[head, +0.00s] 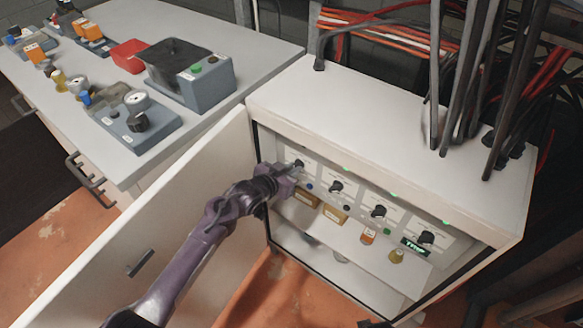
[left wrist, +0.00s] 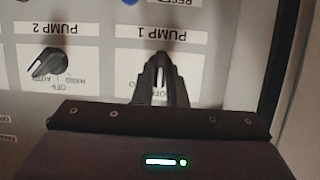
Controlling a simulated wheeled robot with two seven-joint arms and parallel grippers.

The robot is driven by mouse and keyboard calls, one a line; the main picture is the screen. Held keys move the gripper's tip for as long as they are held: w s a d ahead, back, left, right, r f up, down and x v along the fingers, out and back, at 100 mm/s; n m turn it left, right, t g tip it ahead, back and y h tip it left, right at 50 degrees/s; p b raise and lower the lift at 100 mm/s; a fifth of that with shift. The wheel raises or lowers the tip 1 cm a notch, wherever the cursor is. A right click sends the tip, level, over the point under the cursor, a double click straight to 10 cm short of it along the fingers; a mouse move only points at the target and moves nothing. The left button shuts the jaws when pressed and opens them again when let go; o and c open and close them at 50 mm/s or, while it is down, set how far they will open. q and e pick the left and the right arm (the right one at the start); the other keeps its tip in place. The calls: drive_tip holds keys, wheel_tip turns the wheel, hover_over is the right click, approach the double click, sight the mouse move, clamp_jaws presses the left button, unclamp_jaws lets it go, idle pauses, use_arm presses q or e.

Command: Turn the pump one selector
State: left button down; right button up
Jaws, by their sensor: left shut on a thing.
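The pump one selector is the leftmost black knob (head: 299,164) on the cabinet's front panel in the head view. My left gripper (head: 290,172) is at this knob, its arm coming in past the open cabinet door. In the left wrist view the picture is upside down, and the PUMP 1 label (left wrist: 147,33) shows beyond the gripper (left wrist: 160,80). The fingers are shut on the selector there, and they hide most of the knob and its scale. The pump two selector (left wrist: 48,64) is free beside it. My right gripper is not in view.
The open cabinet door (head: 150,225) stands left of my arm. More selectors (head: 378,211) sit along the panel to the right. A shelf with small boxes (head: 335,215) lies below it. Thick cables (head: 470,75) rise from the cabinet top. A cluttered bench (head: 165,30) stands at left.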

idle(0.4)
use_arm(q)
drive_tip(key=c, duration=1.5)
unclamp_jaws()
drive_tip(key=shift+o, duration=0.2)
